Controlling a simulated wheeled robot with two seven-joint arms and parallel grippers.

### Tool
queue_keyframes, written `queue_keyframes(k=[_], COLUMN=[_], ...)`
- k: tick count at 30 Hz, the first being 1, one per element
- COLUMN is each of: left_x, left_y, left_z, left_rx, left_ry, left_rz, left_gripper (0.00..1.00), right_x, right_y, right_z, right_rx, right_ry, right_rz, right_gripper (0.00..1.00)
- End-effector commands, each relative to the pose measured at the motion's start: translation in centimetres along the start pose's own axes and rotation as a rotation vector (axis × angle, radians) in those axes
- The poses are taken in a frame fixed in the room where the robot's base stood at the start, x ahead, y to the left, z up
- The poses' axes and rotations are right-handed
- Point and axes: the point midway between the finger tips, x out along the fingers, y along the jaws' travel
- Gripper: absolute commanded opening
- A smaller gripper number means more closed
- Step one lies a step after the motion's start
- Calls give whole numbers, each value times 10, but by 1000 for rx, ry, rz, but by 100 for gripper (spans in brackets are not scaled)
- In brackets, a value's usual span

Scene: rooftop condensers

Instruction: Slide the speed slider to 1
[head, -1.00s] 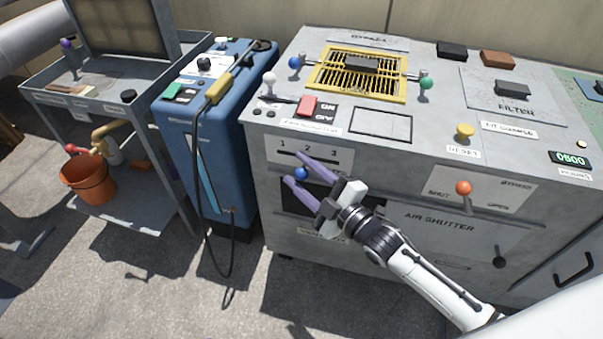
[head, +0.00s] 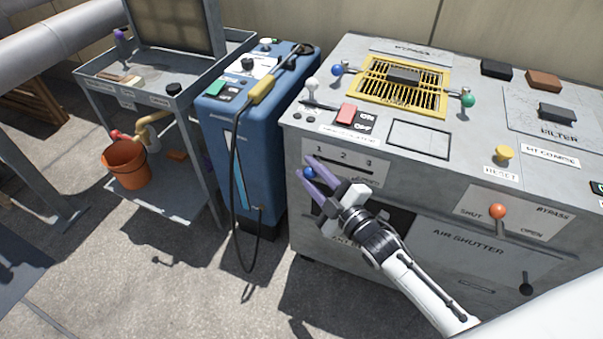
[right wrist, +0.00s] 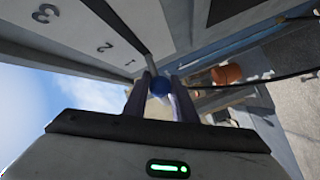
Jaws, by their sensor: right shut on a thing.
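The speed slider's blue knob (head: 309,173) sticks out from the front panel marked 1, 2, 3 (head: 344,160). My right gripper (head: 307,171) is shut on this knob, its two purple fingers on either side of it. In the right wrist view the blue knob (right wrist: 159,86) sits between the fingertips. Its grey stem meets the slot at the end by the number 1, with 2 and 3 farther left. The fingers cover part of the slot's left end in the head view. My left gripper is out of view.
The grey cabinet's top holds a yellow grille (head: 395,90), a red switch (head: 346,114) and a yellow button (head: 504,153). An orange-knobbed air shutter lever (head: 498,212) is right of my gripper. A blue unit (head: 262,125) with a hose stands left, beside a cart with an orange bucket (head: 126,165).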

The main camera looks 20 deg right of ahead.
Motion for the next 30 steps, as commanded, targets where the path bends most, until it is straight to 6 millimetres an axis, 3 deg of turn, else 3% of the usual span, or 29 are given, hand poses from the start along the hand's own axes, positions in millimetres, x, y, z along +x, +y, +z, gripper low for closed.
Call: queue_keyframes(k=[11,12,15,24,30], left_x=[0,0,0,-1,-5], left_y=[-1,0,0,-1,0], left_z=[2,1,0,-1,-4], left_rx=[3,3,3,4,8], left_ry=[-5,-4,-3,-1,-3], left_rz=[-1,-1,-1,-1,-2], left_gripper=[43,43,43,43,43], right_x=[1,1,1,-2,-29], right_y=[2,2,2,2,2], right_z=[2,1,2,3,2], right_rx=[0,1,1,0,1], right_ry=[-9,-9,-9,-11,-13], right_rz=[10,9,9,8,5], right_gripper=[0,31,43,43,43])
